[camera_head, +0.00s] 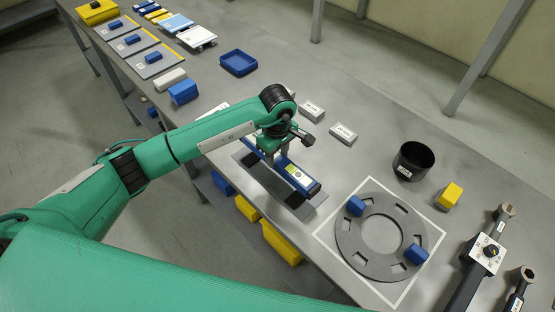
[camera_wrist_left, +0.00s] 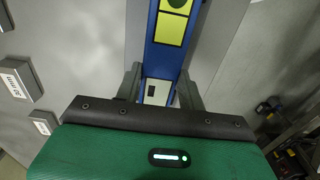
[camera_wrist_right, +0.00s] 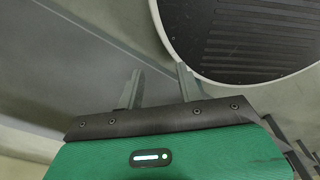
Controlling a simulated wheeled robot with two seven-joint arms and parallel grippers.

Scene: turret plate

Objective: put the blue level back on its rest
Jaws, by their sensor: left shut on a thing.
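The blue level (camera_head: 304,180) is a long bar with yellow-green panels; it also shows in the left wrist view (camera_wrist_left: 168,50). My left gripper (camera_head: 272,148) is shut on it, with one finger on each side in the left wrist view (camera_wrist_left: 160,90). The rest looks to be the grey plate (camera_head: 262,180) with dark pads (camera_head: 294,200) at the table's near edge. The level lies over this plate, roughly along it; I cannot tell whether it touches the pads. The arm hides part of both. My right gripper (camera_wrist_right: 158,88) is open and empty, away from the level.
A grey ring (camera_head: 350,250) with blue blocks (camera_head: 356,206) lies right of the rest. A black cup (camera_head: 413,161) and yellow block (camera_head: 451,196) stand beyond it. Small labelled blocks (camera_head: 343,134) and a blue tray (camera_head: 238,63) are behind. Tools (camera_head: 486,254) lie far right.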

